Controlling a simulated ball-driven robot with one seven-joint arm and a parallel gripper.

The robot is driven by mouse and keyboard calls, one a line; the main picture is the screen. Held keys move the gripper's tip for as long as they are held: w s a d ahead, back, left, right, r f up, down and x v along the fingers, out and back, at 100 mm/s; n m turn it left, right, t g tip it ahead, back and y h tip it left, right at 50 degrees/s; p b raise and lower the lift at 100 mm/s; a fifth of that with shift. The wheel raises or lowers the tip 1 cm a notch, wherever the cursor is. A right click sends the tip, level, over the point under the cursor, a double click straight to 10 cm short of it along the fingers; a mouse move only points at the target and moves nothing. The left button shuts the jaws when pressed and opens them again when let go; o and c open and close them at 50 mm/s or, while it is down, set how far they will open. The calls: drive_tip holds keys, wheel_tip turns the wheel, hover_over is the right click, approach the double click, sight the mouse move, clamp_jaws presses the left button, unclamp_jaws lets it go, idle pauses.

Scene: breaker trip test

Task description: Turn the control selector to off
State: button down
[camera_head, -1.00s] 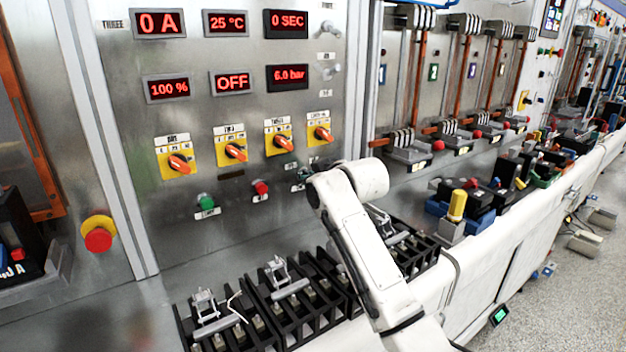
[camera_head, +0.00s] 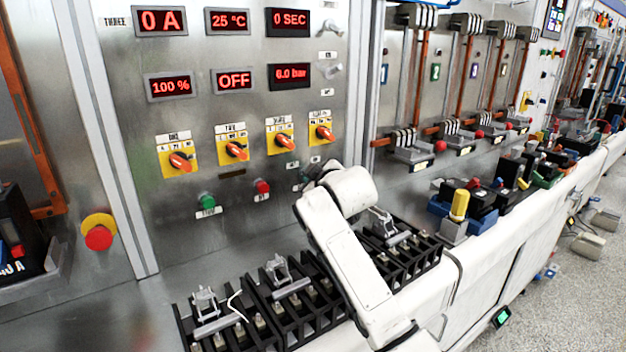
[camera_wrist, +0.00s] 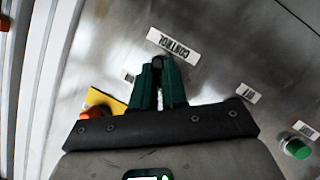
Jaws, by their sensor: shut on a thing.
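The control selector (camera_wrist: 157,62) is a small dark knob on the metal panel, just beneath a white CONTROL label (camera_wrist: 175,46) in the wrist view. My gripper (camera_wrist: 158,72) has its green fingers closed on the knob, which is mostly hidden between them. Small white position labels sit on either side, one at left and one at right (camera_wrist: 248,93); their print is too small to read surely. In the head view my wrist (camera_head: 345,190) is against the lower right of the panel and covers the selector.
Several yellow plates with orange rotary handles (camera_head: 236,150) sit up and left of my wrist. A green button (camera_head: 207,201) and a red button (camera_head: 262,186) are left of it. Black breaker racks (camera_head: 290,290) stand on the bench below my arm.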

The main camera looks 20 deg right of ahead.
drive_tip(key=shift+f, duration=0.1)
drive_tip(key=c, duration=1.2)
unclamp_jaws()
drive_tip(key=shift+o, duration=0.2)
drive_tip(key=shift+s, duration=0.1)
drive_tip(key=v, duration=1)
drive_tip(key=shift+s+r, duration=0.2)
drive_tip(key=shift+s, duration=0.1)
